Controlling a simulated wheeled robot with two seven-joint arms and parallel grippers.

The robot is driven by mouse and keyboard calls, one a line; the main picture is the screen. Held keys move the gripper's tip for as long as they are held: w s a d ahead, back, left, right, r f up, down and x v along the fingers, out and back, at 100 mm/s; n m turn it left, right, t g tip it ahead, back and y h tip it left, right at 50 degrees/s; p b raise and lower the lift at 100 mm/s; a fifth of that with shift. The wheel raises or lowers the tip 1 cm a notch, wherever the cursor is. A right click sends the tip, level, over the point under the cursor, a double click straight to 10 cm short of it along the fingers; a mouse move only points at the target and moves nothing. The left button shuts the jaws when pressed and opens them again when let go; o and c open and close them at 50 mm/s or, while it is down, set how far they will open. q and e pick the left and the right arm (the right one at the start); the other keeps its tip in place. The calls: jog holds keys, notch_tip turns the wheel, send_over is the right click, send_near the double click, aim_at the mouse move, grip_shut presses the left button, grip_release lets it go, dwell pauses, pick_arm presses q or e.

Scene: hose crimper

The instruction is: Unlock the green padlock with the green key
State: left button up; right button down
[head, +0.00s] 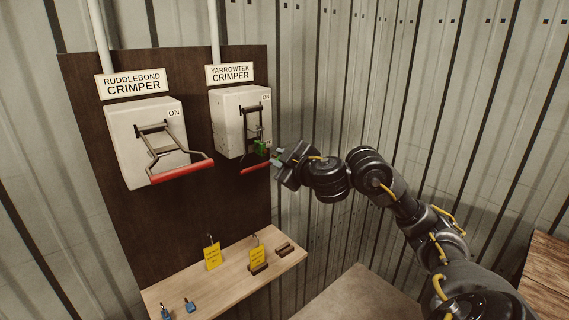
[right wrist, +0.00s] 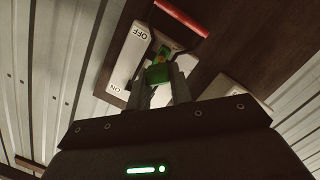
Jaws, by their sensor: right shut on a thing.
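The green padlock (head: 260,146) hangs on the lever bracket of the Yarrowtek crimper (head: 230,121), in front of its white box. My right gripper (head: 276,158) is at the padlock's right side, pointing left at it. It is shut on a small green piece (right wrist: 158,74), which I take to be the green key. In the right wrist view the padlock (right wrist: 163,53) shows just beyond it, partly hidden. I cannot tell how far the key is in the padlock. My left gripper is not in view.
The Yarrowtek red handle (head: 255,168) sticks out low, close under my right gripper. The Ruddlebond crimper (head: 146,143) stands to the left. A wooden shelf (head: 218,275) below holds yellow tags (head: 212,256), blue pieces (head: 190,305) and small brown blocks. Corrugated wall is behind.

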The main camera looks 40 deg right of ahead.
jog(key=shift+a+b+x, duration=0.2)
jog(key=shift+b+x, duration=0.65)
jog(key=shift+x, duration=0.5)
jog(key=shift+w+r+m+p, duration=0.15)
jog(key=shift+r+m+p, duration=0.25)
jog(key=shift+p, duration=0.05)
jog(key=shift+m+y, duration=0.3)
jog(key=shift+m, duration=0.3)
jog(key=m, duration=0.3)
jog(key=shift+d+y+p, duration=0.25)
jog(key=shift+y+p, duration=0.05)
jog(key=shift+y, duration=0.1)
jog(key=shift+p, duration=0.3)
jog(key=shift+d+m+y+p, duration=0.2)
jog(key=shift+m+y+p, duration=0.5)
jog(key=shift+m+p, duration=1.55)
jog(key=shift+s+n, duration=0.25)
jog(key=shift+s, duration=0.05)
jog(key=shift+s+p, duration=1.05)
jog(key=shift+s, duration=1.15)
